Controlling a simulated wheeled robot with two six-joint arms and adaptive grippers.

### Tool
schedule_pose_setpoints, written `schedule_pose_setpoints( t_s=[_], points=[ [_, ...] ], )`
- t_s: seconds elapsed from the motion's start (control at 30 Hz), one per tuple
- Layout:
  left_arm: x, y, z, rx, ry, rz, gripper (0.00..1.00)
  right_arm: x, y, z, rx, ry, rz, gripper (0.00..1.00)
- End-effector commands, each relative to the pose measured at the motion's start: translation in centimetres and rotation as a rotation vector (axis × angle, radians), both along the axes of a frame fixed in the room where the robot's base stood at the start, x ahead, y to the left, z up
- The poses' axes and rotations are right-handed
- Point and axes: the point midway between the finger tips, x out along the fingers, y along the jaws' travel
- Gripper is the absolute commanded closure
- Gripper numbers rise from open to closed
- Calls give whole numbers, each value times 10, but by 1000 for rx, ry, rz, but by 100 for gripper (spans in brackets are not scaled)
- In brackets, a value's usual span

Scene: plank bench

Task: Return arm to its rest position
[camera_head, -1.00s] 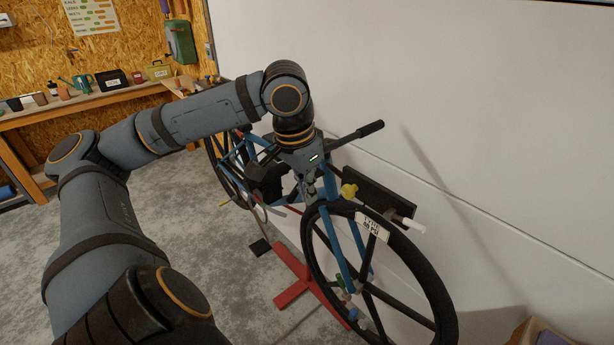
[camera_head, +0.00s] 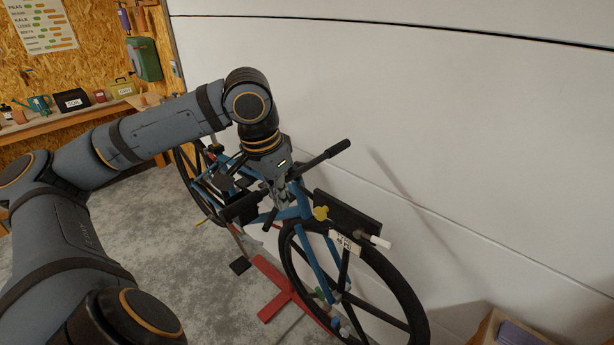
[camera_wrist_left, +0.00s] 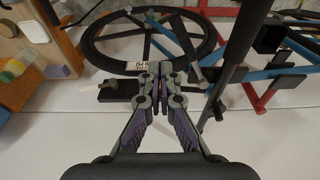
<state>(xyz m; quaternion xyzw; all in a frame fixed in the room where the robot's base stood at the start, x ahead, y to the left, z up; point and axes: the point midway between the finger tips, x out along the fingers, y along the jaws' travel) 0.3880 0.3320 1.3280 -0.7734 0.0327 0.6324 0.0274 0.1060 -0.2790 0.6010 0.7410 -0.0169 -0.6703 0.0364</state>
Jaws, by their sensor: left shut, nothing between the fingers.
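My left arm comes in from the left in the head view, bends at a raised wrist joint and points down at the bicycle. My left gripper (camera_head: 283,200) is over the bicycle's handlebar area, its fingertips partly lost against dark parts. In the left wrist view the same gripper (camera_wrist_left: 160,70) is shut and empty, its fingers meeting. The blue bicycle (camera_head: 318,258) stands upright along the white wall; its front wheel also shows in the left wrist view (camera_wrist_left: 98,60). Whether the gripper touches the bicycle I cannot tell. My right gripper is out of view.
The white wall (camera_head: 480,170) runs close behind the bicycle. A red stand (camera_head: 272,285) is on the floor beneath it. A wooden bench (camera_head: 60,122) with several items is at the back left. A box (camera_head: 500,328) is at the lower right. Grey floor (camera_head: 165,225) is open left of the bicycle.

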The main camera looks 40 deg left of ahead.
Motion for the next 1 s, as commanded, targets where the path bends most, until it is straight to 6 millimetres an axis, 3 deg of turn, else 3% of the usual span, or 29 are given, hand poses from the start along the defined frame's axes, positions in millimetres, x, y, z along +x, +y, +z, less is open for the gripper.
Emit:
schedule_pose_setpoints(
  t_s=[0.27,0.37,0.5,0.6,0.7,0.8,1.0],
  points=[
    [2,-3,-8,-5,-1,-16,100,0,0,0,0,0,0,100],
    [13,-13,-43,-15,-13,-78,100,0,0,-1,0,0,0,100],
    [26,-46,-127,-47,-68,-191,100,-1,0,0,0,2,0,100],
    [22,-72,-181,-65,-123,-222,100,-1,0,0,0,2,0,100],
    [10,-90,-221,-64,-164,-204,100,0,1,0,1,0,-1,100],
    [-6,-99,-248,-45,-183,-162,100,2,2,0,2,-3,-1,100],
    [-44,-100,-284,20,-162,-56,100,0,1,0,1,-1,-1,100]
  ],
)
